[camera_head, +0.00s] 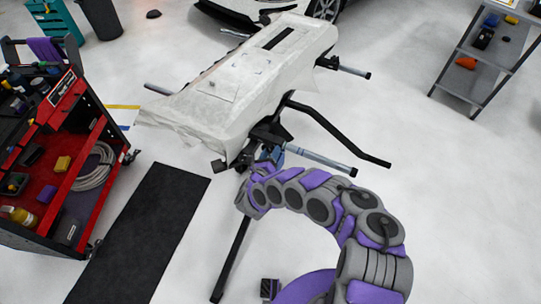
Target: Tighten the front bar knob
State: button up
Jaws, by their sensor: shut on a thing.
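The stand's front end (262,135) is a dark clamp assembly under the near edge of a white-wrapped panel (230,85). A grey front bar (320,160) sticks out to the right from it. My purple and grey arm curves up from the lower right to this spot. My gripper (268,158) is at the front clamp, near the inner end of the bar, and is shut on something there. The front bar knob itself is hidden or too small to make out, covered by my gripper and wrist.
A bent black bar (345,135) reaches out to the right of the stand. A black leg (232,250) runs toward me. A red tool cart (65,150) stands left, beside a black mat (140,235). A shelf (485,55) is at upper right. Floor at right is clear.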

jog(key=shift+s+a+f+m+t+b, duration=0.1)
jog(key=shift+f+m+t+b, duration=0.1)
jog(key=shift+m, duration=1.55)
jog(key=shift+f+m+t+b, duration=0.15)
jog(key=shift+f+m+t, duration=0.05)
jog(key=shift+m, duration=1.55)
jog(key=o, duration=1)
jog(key=shift+r, duration=0.15)
jog(key=p+v, duration=0.1)
jog(key=v, duration=1.6)
jog(key=shift+s, duration=0.1)
